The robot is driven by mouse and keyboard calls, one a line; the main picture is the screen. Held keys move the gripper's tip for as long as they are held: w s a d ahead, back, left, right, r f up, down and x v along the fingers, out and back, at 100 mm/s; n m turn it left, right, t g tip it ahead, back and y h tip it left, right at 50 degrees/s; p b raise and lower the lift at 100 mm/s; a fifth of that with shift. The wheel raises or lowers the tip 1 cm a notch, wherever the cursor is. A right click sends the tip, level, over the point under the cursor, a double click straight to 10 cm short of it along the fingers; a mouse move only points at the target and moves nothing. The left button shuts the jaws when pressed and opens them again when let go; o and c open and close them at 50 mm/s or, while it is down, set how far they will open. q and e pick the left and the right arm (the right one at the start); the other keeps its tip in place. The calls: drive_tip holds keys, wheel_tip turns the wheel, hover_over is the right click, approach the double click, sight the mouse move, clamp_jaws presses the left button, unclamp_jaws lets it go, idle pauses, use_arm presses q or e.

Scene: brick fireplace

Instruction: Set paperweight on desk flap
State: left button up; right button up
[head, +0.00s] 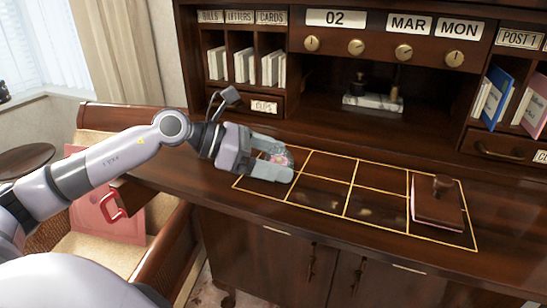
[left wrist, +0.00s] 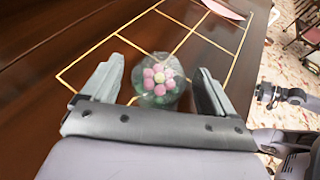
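The paperweight (left wrist: 160,82) is a clear glass dome with pink flowers around a pale centre. It appears to rest on the dark wooden desk flap (head: 168,166), at the left end of a gold-lined grid; I cannot tell if it fully touches. My left gripper (head: 290,166) is low over the flap with a finger on each side of the paperweight. In the left wrist view my gripper (left wrist: 157,86) is open, with gaps between both fingers and the glass. In the head view the fingers partly hide the paperweight (head: 277,158).
A brown block with a knob (head: 438,205) stands at the grid's right end. The middle grid cells are clear. Behind rise the desk's cubbyholes (head: 246,62) with cards and books. A stone-based desk set (head: 372,101) sits in the recess. A chair (head: 105,112) stands at left.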

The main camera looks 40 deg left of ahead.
sight(266, 156)
use_arm(q)
drive_tip(key=shift+r, duration=0.2)
drive_tip(key=shift+s+a+f, duration=0.1)
drive_tip(key=shift+a, duration=0.05)
drive_tip(key=shift+s+a, duration=0.4)
drive_tip(key=shift+a, duration=0.1)
drive_tip(key=shift+r+b+v, duration=0.2)
drive_tip(key=shift+b+v, duration=0.9)
drive_tip(key=shift+v, duration=1.05)
drive_tip(key=v, duration=0.5)
drive_tip(key=shift+s+r+b, duration=0.15)
drive_tip(key=shift+r+b, duration=0.05)
drive_tip(key=shift+b, duration=0.15)
drive_tip(key=shift+s+a+r, duration=0.15)
drive_tip(key=shift+s+a, duration=0.1)
